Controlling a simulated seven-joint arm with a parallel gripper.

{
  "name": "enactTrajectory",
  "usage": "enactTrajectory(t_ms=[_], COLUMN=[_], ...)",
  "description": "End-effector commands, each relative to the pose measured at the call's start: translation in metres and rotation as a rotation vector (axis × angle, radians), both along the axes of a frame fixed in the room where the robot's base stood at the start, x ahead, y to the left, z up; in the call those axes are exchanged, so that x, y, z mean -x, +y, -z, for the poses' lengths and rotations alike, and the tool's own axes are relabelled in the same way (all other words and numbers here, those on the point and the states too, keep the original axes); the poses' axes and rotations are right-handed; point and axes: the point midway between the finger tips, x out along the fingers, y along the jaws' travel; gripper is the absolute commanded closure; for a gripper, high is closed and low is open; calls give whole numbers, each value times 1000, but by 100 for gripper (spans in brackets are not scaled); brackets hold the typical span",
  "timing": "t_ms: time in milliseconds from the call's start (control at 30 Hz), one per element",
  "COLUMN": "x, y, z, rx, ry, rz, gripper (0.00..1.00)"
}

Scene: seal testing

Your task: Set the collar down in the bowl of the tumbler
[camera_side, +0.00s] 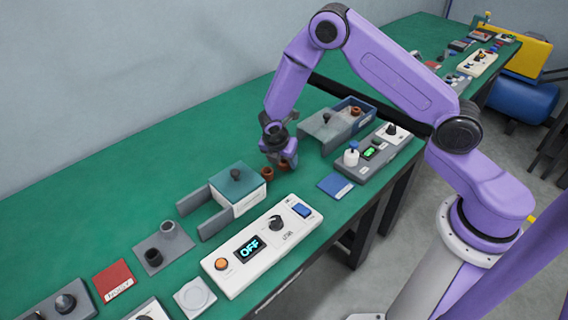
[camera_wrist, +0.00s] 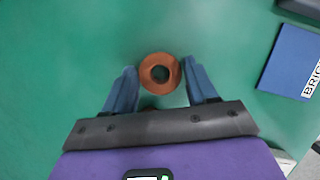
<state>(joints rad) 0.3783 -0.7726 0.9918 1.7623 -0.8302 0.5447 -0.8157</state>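The collar (camera_wrist: 147,74) is a brown ring with a round hole. In the wrist view it sits between my two fingertips. My gripper (camera_wrist: 161,75) is shut on it, one finger at each side. In the side view my gripper (camera_side: 281,158) is over the green bench, just behind the teal-topped box, with brown showing at its tips. The collar looks larger than a ring lying on the bench would, so it appears raised. I cannot tell for sure which device is the tumbler. A white device (camera_side: 240,275) with an OFF display, black knob and blue switch stands at the front.
A blue card (camera_side: 336,186) lies to the right. Bare green bench (camera_side: 190,185) lies to the left.

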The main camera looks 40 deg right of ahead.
Motion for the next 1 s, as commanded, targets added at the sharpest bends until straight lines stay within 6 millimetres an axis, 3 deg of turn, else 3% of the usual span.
enactTrajectory(t_ms=[33,133,200,633,800,1000], x=[0,0,0,-1,-1,29], y=[0,0,0,0,0,-1], z=[0,0,0,-11,-34,-68], rx=[0,0,0,0,0,-2], ry=[0,0,0,-2,-3,-4], rz=[0,0,0,-1,0,-1], gripper=[61,93,100,99,99,99])
